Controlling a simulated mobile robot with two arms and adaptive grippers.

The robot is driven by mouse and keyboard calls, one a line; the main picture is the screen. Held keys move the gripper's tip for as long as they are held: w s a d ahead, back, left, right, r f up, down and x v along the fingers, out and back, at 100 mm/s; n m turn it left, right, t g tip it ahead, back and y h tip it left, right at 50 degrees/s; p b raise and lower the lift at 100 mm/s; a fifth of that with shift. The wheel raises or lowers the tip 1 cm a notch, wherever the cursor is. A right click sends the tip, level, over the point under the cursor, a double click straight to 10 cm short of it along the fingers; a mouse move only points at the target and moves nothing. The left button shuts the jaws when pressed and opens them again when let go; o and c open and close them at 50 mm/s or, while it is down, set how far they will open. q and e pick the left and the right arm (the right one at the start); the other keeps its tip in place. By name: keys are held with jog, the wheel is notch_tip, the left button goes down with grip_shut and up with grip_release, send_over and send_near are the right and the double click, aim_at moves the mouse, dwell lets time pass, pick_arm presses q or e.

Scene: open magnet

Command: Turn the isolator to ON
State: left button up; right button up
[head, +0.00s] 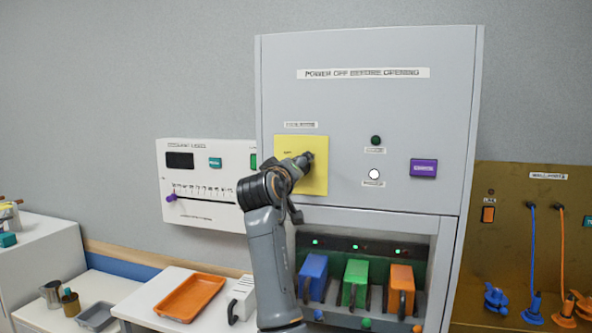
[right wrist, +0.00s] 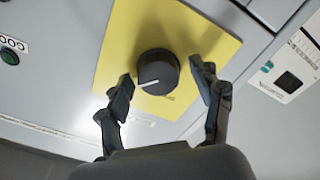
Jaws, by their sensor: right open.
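The isolator is a round dark knob (right wrist: 157,68) with a white pointer line, on a yellow plate (right wrist: 118,42). The plate also shows in the head view on the grey cabinet's upper door (head: 317,184). My right gripper (right wrist: 162,74) is open, with one finger on either side of the knob in the right wrist view. I cannot tell whether the fingers touch it. In the head view my right gripper (head: 305,160) is in front of the plate and hides most of the knob. Position labels are unreadable. My left gripper is not in view.
A green lamp (head: 376,140), a white lamp (head: 374,174) and a purple button (head: 423,168) are right of the plate. Blue (head: 313,276), green (head: 355,282) and orange (head: 401,288) handled modules sit in the open bay below. A white control panel (head: 208,207) is at left.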

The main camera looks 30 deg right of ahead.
jog(key=v, duration=1.2)
jog(key=shift+w, duration=0.1)
